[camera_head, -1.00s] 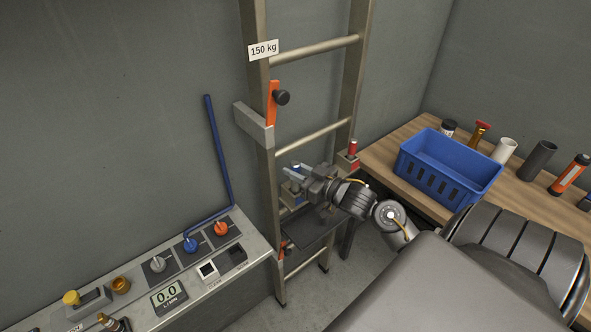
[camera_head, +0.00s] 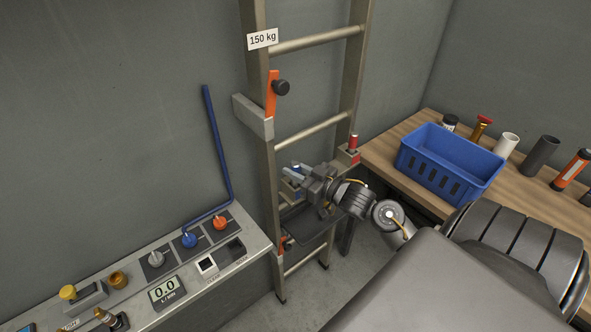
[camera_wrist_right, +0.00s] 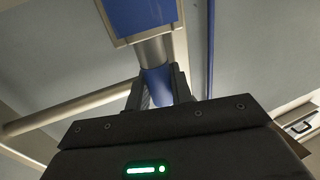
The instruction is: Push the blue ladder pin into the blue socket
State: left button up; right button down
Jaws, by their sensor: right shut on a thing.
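My right gripper (camera_head: 299,174) is at the ladder's lower part in the head view, its fingers around the blue ladder pin (camera_head: 296,167). In the right wrist view my right gripper (camera_wrist_right: 160,88) is shut on the pin's blue grip (camera_wrist_right: 158,86). The pin's bare metal shaft (camera_wrist_right: 153,50) shows between the grip and the blue socket (camera_wrist_right: 140,14). The shaft lines up with the socket; whether its tip is inside is hidden. In the head view the blue socket (camera_head: 287,188) is partly covered by the gripper. My left gripper is out of view.
A red pin (camera_head: 353,142) stands in a red socket (camera_head: 347,156) on the right ladder rail. An orange latch (camera_head: 272,92) sits on the left rail. A control panel (camera_head: 215,275) lies left, and a bench with a blue crate (camera_head: 447,177) right.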

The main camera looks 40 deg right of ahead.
jog(key=shift+f, duration=0.35)
jog(key=c, duration=1.1)
grip_release()
jog(key=shift+c, duration=0.2)
jog(key=shift+s+f+b, duration=0.1)
jog(key=shift+s+b, duration=0.2)
jog(key=shift+s, duration=0.05)
jog(key=b+v, duration=0.2)
jog(key=v, duration=0.8)
jog(key=shift+b, duration=0.35)
